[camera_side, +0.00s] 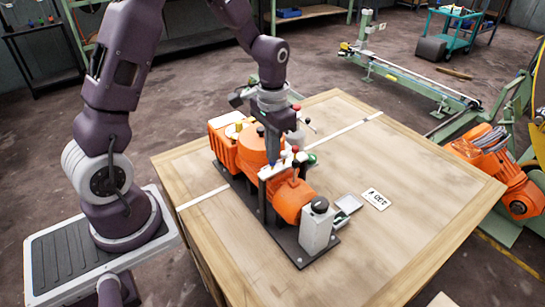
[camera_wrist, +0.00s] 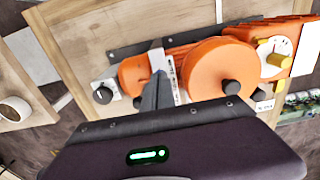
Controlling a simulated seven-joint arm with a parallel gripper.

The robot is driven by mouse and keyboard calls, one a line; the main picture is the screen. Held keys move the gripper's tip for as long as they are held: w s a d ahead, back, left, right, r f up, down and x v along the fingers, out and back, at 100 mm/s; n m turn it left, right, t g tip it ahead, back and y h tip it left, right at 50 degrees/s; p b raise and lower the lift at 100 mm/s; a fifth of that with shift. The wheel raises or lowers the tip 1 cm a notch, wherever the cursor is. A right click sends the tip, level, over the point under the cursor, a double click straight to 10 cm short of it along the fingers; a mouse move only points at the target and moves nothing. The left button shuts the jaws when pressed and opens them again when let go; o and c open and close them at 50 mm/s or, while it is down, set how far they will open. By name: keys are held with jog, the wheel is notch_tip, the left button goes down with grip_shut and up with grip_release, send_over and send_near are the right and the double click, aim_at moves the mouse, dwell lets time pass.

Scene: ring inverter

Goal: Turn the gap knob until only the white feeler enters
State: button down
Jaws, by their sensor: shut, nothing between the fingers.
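An orange machine (camera_side: 291,200) stands on a dark base plate on the wooden table. A black knob (camera_side: 319,204) tops a pale grey block at its near end; it also shows in the wrist view (camera_wrist: 103,94). I cannot tell which is the gap knob. A white lettered strip (camera_wrist: 168,72) crosses the orange body. My gripper (camera_wrist: 158,72) is shut and empty, its tips over the body beside this strip, away from both knobs. Contact is unclear. I cannot pick out the white feeler.
A small grey tray (camera_side: 347,203) and a white card (camera_side: 376,199) with dark print lie right of the machine. Red-tipped levers (camera_side: 296,150) rise near my gripper. The table's right side (camera_side: 430,190) is clear. Another orange machine (camera_side: 495,165) stands beyond the table.

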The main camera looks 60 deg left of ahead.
jog(key=shift+f, duration=0.85)
dwell(3.0)
jog(key=shift+r, duration=3.55)
jog(key=s+d+r+t, duration=0.3)
jog(key=s+d+r, duration=0.2)
jog(key=s+r, duration=0.6)
jog(key=s+d+r+t, duration=0.2)
jog(key=s, duration=0.6)
jog(key=shift+s+d+r+t, duration=0.15)
jog(key=shift+s+d+t, duration=0.15)
jog(key=shift+s+d, duration=0.1)
